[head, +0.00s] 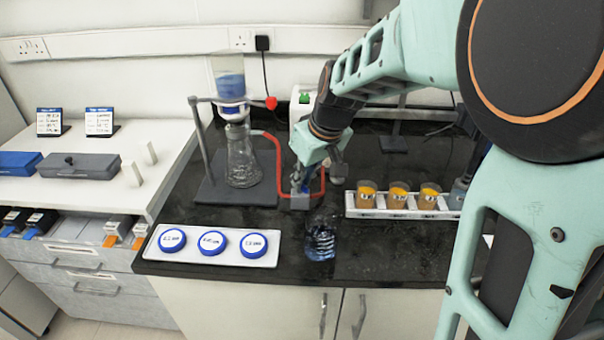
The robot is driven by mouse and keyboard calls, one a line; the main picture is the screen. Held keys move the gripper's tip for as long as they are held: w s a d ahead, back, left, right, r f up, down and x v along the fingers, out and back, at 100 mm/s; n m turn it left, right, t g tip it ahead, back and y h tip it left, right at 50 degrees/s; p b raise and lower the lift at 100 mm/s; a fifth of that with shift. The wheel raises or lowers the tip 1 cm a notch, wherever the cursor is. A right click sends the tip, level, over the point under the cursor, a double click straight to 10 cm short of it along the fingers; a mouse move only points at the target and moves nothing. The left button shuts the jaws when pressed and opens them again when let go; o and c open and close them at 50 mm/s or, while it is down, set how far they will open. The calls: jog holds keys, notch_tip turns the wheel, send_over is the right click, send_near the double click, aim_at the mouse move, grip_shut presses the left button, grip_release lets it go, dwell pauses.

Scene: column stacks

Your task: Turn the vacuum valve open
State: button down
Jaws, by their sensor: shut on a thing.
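The vacuum valve (299,202) is a small grey block on the black bench, with a little blue on top, in the red tubing (279,160). My gripper (302,182) comes down over it from above and is shut on its handle. The fingers and arm hide most of the handle, so I cannot tell its angle. The red tubing runs from the filter flask (242,158) to the valve and bends up on its right side. A blue-filled funnel (229,80) stands upright on the flask.
A white tray (268,261) with several blue-lidded dishes lies at front left. A glass beaker (320,243) stands just in front of the valve. A rack (359,212) of orange-filled cups is to the right. A stand (206,150) holds the funnel. A white unit with a green switch (304,99) is behind.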

jog(key=n+b, duration=0.1)
jog(key=n, duration=0.1)
jog(key=n+g+y+b, duration=0.1)
jog(key=n, duration=0.1)
jog(key=shift+w+d+f+n, duration=0.1)
jog(key=shift+w+d+n, duration=0.1)
jog(key=shift+n, duration=0.1)
jog(key=n+g, duration=0.1)
jog(key=n, duration=0.1)
jog(key=n+g, duration=0.1)
jog(key=n, duration=0.2)
jog(key=shift+w+y, duration=0.15)
jog(key=shift+y, duration=0.25)
jog(key=shift+n+g, duration=0.3)
jog(key=shift+n, duration=0.1)
jog(key=c, duration=2)
grip_release()
jog(key=shift+c, duration=0.2)
jog(key=v, duration=1.2)
